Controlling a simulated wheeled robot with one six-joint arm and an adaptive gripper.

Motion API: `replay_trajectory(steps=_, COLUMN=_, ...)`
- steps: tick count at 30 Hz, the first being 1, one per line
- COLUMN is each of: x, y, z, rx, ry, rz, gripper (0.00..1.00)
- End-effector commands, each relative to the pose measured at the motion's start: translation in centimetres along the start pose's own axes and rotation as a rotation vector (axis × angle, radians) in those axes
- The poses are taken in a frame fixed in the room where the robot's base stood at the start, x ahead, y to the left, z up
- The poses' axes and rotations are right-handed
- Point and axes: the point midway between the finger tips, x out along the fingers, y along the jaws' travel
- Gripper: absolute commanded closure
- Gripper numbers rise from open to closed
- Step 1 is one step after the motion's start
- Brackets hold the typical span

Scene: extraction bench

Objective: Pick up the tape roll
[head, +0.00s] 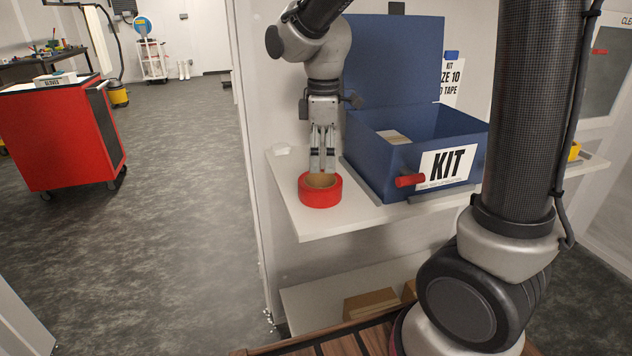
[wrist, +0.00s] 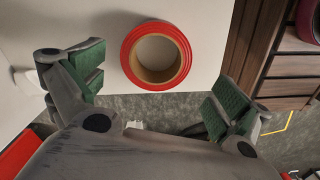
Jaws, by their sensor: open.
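The red tape roll (head: 320,194) with a tan cardboard core lies flat near the left end of a white shelf (head: 300,215). In the wrist view the tape roll (wrist: 125,63) is seen from above at the top middle. My gripper (head: 322,170) is above the roll in the head view, pointing down. In the wrist view my gripper's green-padded fingers (wrist: 160,95) are spread wide, with nothing between the pads. The roll lies beyond the fingertips in that view. I cannot tell whether the fingertips touch it in the head view.
A blue open box labelled KIT (head: 375,165) stands right of the roll, with a red handle-like object (head: 410,180) at its front. A red cart (head: 60,145) stands far left; the floor between is clear.

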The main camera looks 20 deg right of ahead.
Motion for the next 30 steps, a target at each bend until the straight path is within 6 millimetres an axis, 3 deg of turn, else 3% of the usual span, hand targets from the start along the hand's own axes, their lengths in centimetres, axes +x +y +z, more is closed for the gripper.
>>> replay_trajectory(steps=16, x=7.1, y=0.2, z=-0.3, rx=-0.013, ry=-0.004, rz=-0.005, gripper=0.00)
replay_trajectory(steps=25, x=7.9, y=0.3, z=-0.3, rx=-0.012, ry=-0.002, rz=-0.002, gripper=0.00)
replay_trajectory(steps=26, x=7.9, y=0.3, z=-0.3, rx=-0.012, ry=-0.002, rz=-0.002, gripper=0.02)
replay_trajectory(steps=30, x=7.9, y=0.3, z=-0.3, rx=-0.012, ry=-0.002, rz=-0.002, gripper=0.27)
